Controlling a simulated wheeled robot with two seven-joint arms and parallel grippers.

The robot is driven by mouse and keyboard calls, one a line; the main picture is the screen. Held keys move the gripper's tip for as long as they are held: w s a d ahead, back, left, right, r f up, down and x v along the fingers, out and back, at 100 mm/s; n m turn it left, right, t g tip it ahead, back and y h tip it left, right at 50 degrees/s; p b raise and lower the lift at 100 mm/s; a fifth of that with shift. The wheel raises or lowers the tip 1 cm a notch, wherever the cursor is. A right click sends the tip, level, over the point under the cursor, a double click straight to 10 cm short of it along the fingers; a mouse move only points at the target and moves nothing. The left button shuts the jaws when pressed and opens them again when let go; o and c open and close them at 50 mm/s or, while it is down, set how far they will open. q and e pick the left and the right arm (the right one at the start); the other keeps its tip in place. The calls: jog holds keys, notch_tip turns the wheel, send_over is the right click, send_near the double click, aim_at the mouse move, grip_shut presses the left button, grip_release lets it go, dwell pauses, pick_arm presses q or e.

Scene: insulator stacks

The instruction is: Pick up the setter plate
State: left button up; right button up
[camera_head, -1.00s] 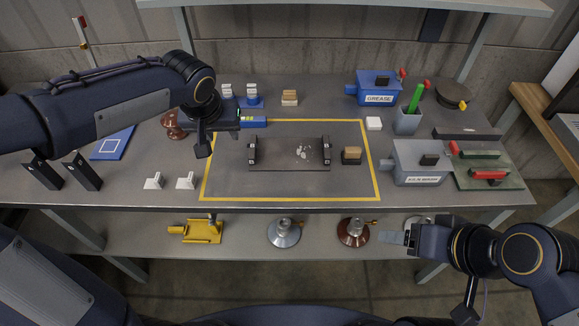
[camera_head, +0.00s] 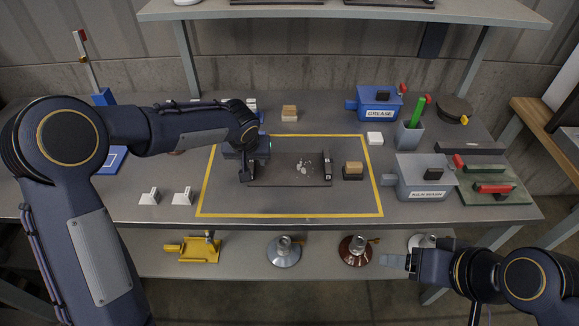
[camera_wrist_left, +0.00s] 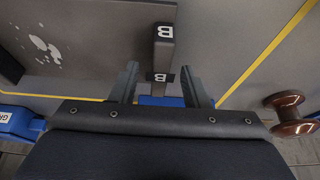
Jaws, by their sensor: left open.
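The setter plate (camera_head: 285,180) is a dark flat plate with white specks and an upright dark handle at each end. It lies inside the yellow outline on the bench. My left gripper (camera_head: 243,174) is at its left end and partly hides the left handle. In the left wrist view the plate (camera_wrist_left: 95,35) is at upper left, and the handle marked B (camera_wrist_left: 163,50) reaches down between the open fingers of my left gripper (camera_wrist_left: 160,88), with a gap on each side. My right gripper (camera_head: 393,261) is far from the plate, at lower right; its jaw state is unclear.
A wooden-topped block (camera_head: 353,170) stands just right of the plate. The grey wash box (camera_head: 424,178) and blue grease box (camera_head: 379,104) stand farther right. A brown spool-shaped piece (camera_wrist_left: 288,113) is near the left gripper. The front strip inside the yellow outline is clear.

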pick_arm(q)
jog(key=shift+f+b, duration=0.25)
jog(key=shift+b, duration=0.25)
dwell(0.5)
jog(key=shift+c, duration=0.4)
jog(key=shift+r, duration=0.1)
grip_shut()
